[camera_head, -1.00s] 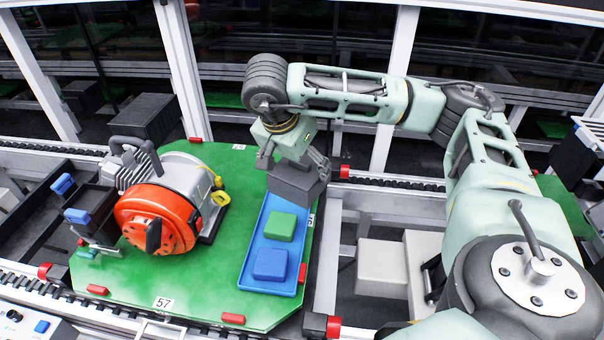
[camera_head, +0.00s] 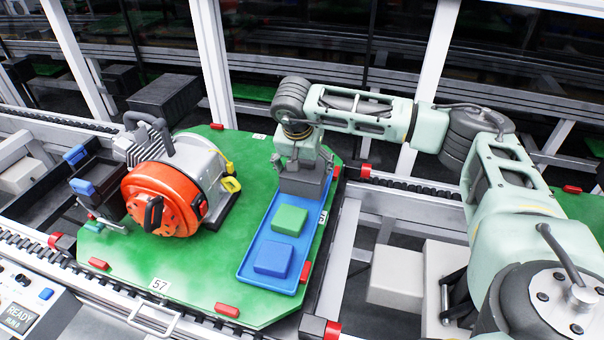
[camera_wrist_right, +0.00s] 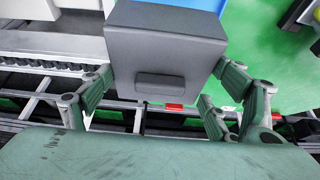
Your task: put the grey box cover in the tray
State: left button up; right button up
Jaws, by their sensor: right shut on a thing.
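The grey box cover (camera_head: 304,185) is in my right gripper (camera_head: 302,165), over the far end of the blue tray (camera_head: 247,272). In the wrist view the cover (camera_wrist_right: 165,50) sits between the two fingers of the gripper (camera_wrist_right: 167,82). It looks level and hides the far end of the tray. I cannot tell whether it touches the tray floor. A green block (camera_head: 290,220) and a blue block (camera_head: 273,258) lie in the tray's middle and near part. My left gripper is not in view.
The tray lies on a green pallet (camera_head: 180,285) beside an orange and grey engine (camera_head: 165,200). Red blocks (camera_head: 227,310) line the pallet edge. Conveyor rails surround it. Light grey boxes (camera_head: 397,278) stand to the right. A dark grey box (camera_head: 165,97) stands behind the engine.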

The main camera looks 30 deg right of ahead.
aim_at(302, 175)
jog(key=shift+w+a+f, duration=0.15)
jog(key=shift+w+f, duration=0.2)
jog(key=shift+w, duration=0.2)
notch_tip(302, 175, down, 4)
jog(key=shift+r+p, duration=0.1)
jog(key=shift+p, duration=0.45)
jog(key=shift+f, duration=0.25)
jog(key=o, duration=1.2)
